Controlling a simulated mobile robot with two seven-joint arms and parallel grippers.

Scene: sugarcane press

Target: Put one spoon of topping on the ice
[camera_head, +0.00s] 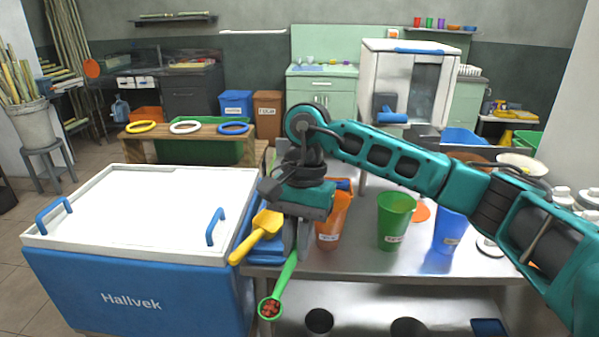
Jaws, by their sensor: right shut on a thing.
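My right gripper (296,238) points down at the left end of the steel table, shut on the handle of a green spoon (285,274). The spoon's bowl hangs low at the table's front left edge and holds small red pieces of topping (270,309). An orange cup (333,226) stands just right of the gripper, partly hidden by it. A green cup (395,222) and a blue cup (449,231) stand farther right. No ice is visible; the insides of the cups are hard to make out. My left gripper is not in view.
A blue chest with a closed white lid (140,205) stands left of the table. A yellow scoop (257,236) lies over a blue container (262,251) between them. The steel table (365,262) has bare room in front of the cups. Dark round containers (319,321) stand below.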

